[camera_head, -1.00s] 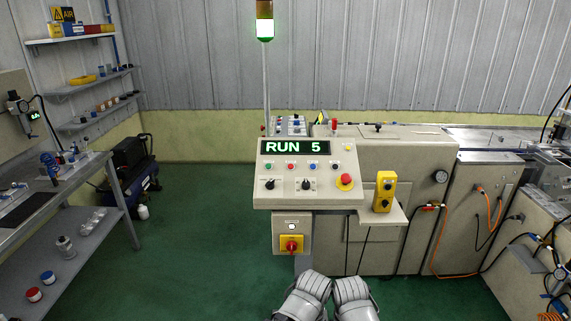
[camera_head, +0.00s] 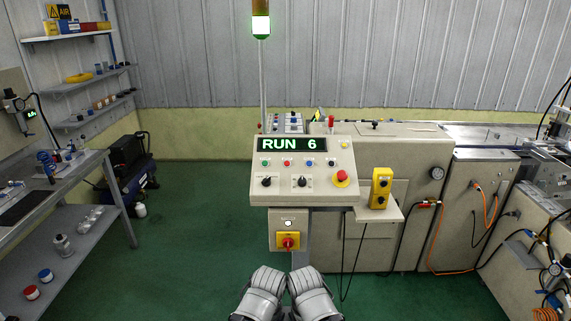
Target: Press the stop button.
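The sloped control panel (camera_head: 320,186) of the machine stands at the centre. A large red mushroom button (camera_head: 341,176) on a yellow base sits at the panel's lower right. My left gripper (camera_head: 267,270) and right gripper (camera_head: 302,271) are side by side at the bottom, below and apart from the panel. Their fingers cannot be made out.
A yellow box with black buttons (camera_head: 381,187) stands on a side ledge right of the panel. A red rotary switch (camera_head: 288,242) on yellow is below the panel. The signal tower (camera_head: 261,27) glows green. A workbench (camera_head: 93,170) stands left; green floor between is clear.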

